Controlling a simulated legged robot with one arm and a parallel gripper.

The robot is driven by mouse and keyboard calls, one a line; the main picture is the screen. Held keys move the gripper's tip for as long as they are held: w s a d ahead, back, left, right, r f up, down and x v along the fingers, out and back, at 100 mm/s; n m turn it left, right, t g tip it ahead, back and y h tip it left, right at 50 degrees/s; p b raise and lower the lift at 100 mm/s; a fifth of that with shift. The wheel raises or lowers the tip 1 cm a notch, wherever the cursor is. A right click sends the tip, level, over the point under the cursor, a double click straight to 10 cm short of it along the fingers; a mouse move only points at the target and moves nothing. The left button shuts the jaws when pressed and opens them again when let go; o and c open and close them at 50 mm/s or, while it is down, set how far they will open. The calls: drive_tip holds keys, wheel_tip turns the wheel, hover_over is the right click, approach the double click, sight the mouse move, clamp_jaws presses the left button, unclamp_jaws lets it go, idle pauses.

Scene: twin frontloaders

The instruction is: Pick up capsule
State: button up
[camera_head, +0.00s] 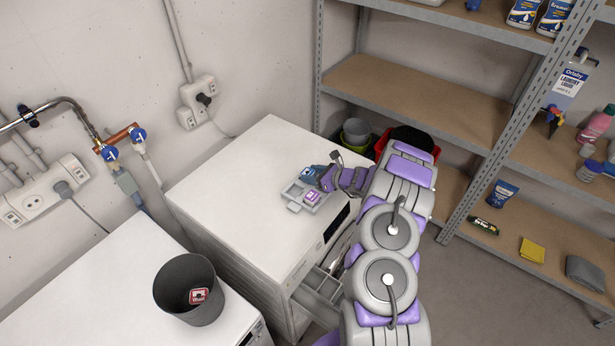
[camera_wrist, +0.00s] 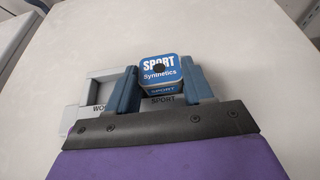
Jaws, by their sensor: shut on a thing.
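A blue capsule (camera_wrist: 161,73) with a white SPORT Synthetics label sits between the two blue-grey fingers of my gripper (camera_wrist: 160,80) in the wrist view. The fingers are shut on its sides. A grey tray (camera_wrist: 76,122) with worded slots lies just below; I cannot tell whether the capsule is clear of it. In the head view my gripper (camera_head: 315,174) is at the back of the tray (camera_head: 294,207) on the white machine. A purple-pink capsule (camera_head: 312,196) sits in the tray's front part. My gripper partly hides the tray.
The white machine top (camera_head: 235,195) is clear around the tray. Its detergent drawer (camera_head: 320,290) is pulled out at the front. A dark bin (camera_head: 186,280) with a red-labelled item (camera_head: 200,296) stands on the nearer machine. Metal shelving (camera_head: 430,100) stands at the right.

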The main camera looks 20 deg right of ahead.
drive_tip(key=shift+r, duration=0.1)
drive_tip(key=w+a+r+p, duration=0.1)
drive_tip(key=a+r, duration=0.4)
drive_tip(key=r, duration=0.7)
drive_tip(key=a+r, duration=0.5)
drive_tip(key=r, duration=0.7)
drive_tip(key=s+a+r+m+t+h, duration=0.1)
drive_tip(key=s+a+r+m+h, duration=0.2)
drive_tip(key=s+a+r, duration=0.2)
drive_tip(key=shift+s+r+t+b, duration=0.35)
drive_tip(key=shift+s+r, duration=1.5)
drive_tip(key=shift+r, duration=0.55)
